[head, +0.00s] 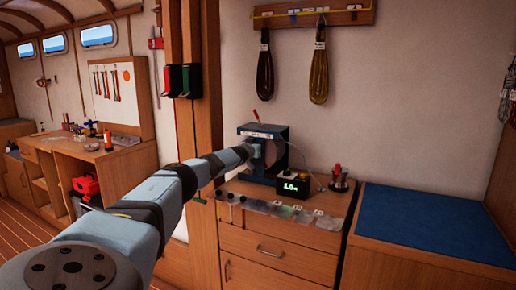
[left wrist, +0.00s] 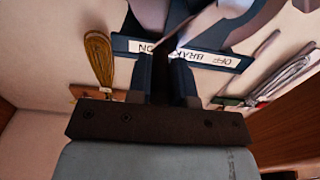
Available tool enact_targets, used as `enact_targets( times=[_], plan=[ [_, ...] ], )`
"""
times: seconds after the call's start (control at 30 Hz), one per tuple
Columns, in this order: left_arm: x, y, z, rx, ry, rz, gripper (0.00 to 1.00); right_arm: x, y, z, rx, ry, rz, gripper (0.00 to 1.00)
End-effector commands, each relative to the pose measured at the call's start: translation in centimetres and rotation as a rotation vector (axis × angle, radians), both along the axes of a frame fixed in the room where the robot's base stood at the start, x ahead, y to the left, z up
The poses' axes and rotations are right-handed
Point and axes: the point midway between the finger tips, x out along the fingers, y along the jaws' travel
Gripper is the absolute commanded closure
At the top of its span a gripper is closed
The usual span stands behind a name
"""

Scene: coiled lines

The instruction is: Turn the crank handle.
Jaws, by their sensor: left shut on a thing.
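A dark blue winch-like machine (head: 280,131) stands on the wooden cabinet, with a pale round drum or disc and a small red lever (head: 256,116) on top. My left arm reaches in from the lower left, and my left gripper (head: 248,151) is at the machine's near side. In the left wrist view its fingers (left wrist: 167,62) are nearly together at the machine's blue label plate (left wrist: 217,58), lettered "ON" and "OFF BRAKE". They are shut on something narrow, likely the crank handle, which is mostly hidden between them. My right gripper is not in view.
A black display box (head: 293,188) with green digits sits just right of the machine. Small sample bags (head: 262,206) line the cabinet's front edge. Two coiled lines (head: 318,78) hang on the wall above. A blue-topped bench (head: 430,222) is clear at right.

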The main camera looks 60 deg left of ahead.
Motion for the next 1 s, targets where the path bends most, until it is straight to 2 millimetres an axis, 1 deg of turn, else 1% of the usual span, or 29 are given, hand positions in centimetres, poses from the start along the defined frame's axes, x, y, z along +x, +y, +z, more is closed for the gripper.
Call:
enact_targets(
  times=[0.13,0.17,0.2,0.27,0.53,0.67,0.77,1.0],
  plan=[
    [0.0,0.0,0.0,0.001,0.001,0.001,1.00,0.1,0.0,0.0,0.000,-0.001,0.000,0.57],
    [-0.1,0.0,0.0,0.001,0.001,0.001,0.78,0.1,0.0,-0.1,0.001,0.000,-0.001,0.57],
    [-0.1,0.0,0.0,0.001,0.001,0.001,0.68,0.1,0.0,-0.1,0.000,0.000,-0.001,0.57],
    [-0.1,0.0,0.0,0.001,0.001,0.001,0.55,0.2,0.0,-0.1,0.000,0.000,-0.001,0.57],
    [0.0,0.0,0.1,0.000,0.000,0.001,0.55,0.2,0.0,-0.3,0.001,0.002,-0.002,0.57],
    [0.0,0.1,1.0,0.001,-0.002,0.001,0.55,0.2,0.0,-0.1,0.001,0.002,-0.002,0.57],
    [-0.1,0.1,2.7,0.002,-0.003,0.000,0.55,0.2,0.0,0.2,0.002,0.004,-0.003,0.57],
    [-0.1,0.1,8.9,0.003,-0.003,0.001,0.55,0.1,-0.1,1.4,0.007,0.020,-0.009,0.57]
  ],
)
